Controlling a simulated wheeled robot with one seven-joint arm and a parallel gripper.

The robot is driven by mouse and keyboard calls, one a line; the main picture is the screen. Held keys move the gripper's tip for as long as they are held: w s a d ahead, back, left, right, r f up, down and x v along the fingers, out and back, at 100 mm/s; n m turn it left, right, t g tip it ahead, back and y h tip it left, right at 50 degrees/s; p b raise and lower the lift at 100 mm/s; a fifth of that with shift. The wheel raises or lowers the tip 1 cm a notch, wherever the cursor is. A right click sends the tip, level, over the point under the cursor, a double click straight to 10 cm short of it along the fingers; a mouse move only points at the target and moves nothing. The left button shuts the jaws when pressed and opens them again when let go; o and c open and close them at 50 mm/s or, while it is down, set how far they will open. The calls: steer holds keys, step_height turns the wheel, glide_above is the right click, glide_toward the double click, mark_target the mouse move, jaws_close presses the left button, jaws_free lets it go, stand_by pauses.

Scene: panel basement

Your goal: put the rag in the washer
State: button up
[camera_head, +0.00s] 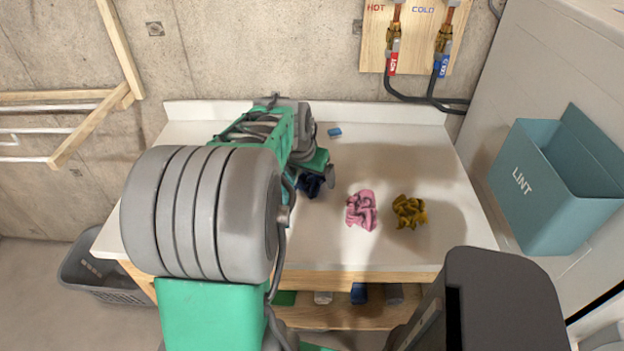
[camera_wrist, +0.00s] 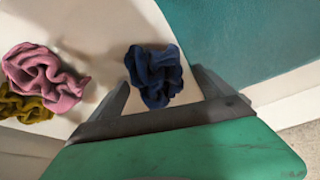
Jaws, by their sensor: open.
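Three crumpled cloths lie on the white tabletop: a navy cloth (camera_head: 311,187), a pink cloth (camera_head: 361,211) and a mustard cloth (camera_head: 410,211). The frames do not show which one is the rag. My gripper (camera_head: 318,178) is over the navy cloth and partly hides it in the head view. In the wrist view, my gripper (camera_wrist: 162,82) is open, with the navy cloth (camera_wrist: 155,75) showing between its fingers; contact cannot be told. The pink cloth (camera_wrist: 45,78) and mustard cloth (camera_wrist: 22,106) lie to the left there. No washer opening is in view.
A small blue block (camera_head: 334,132) lies on the table (camera_head: 400,115) near its back edge. A teal LINT bin (camera_head: 545,190) hangs on a white surface at the right. A grey basket (camera_head: 95,275) stands on the floor at left. Hot and cold taps (camera_head: 418,45) are behind.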

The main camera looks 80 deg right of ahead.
steer(key=shift+c, duration=0.3)
steer(key=c, duration=1.5)
